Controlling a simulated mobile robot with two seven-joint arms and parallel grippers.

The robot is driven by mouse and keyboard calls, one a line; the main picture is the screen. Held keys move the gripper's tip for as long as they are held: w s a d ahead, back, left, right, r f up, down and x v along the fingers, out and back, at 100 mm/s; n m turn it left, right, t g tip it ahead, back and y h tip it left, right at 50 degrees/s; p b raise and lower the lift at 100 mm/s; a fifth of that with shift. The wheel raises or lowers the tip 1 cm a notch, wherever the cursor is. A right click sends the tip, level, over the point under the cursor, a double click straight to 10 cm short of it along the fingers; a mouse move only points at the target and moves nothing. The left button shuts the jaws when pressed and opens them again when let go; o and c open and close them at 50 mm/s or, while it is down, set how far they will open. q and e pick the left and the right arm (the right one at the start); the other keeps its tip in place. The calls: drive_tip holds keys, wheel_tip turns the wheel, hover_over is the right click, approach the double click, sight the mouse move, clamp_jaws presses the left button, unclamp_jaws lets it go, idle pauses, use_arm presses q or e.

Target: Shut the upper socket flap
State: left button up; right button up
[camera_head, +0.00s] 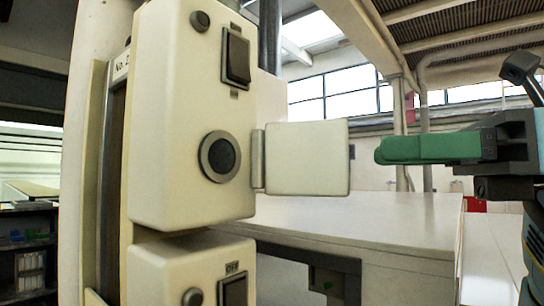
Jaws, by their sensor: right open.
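The upper socket flap (306,158) is a cream, nearly square plate in the head view. It stands open, swung out to the right from a hinge at the right edge of the upper cream box (165,125). The round dark socket (220,157) with a grey ring is uncovered on the box's front. My right gripper (386,151), with green fingers, is to the right of the flap and points left towards it. It is open and empty, with a visible gap between its tips and the flap's free edge. My left gripper is out of view.
A dark rocker switch (237,58) and a small round knob (200,21) sit above the socket. A lower box (180,272) marked OFF is below. A broad pale surface (370,222) extends behind the flap. Shelves (28,250) stand at far left.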

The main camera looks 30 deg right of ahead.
sight(325, 150)
drive_tip(key=x, duration=0.8)
drive_tip(key=shift+w+d+r+p, duration=0.1)
drive_tip(key=shift+r+p, duration=0.1)
drive_tip(key=shift+p, duration=0.2)
drive_tip(key=shift+t, duration=0.3)
clamp_jaws()
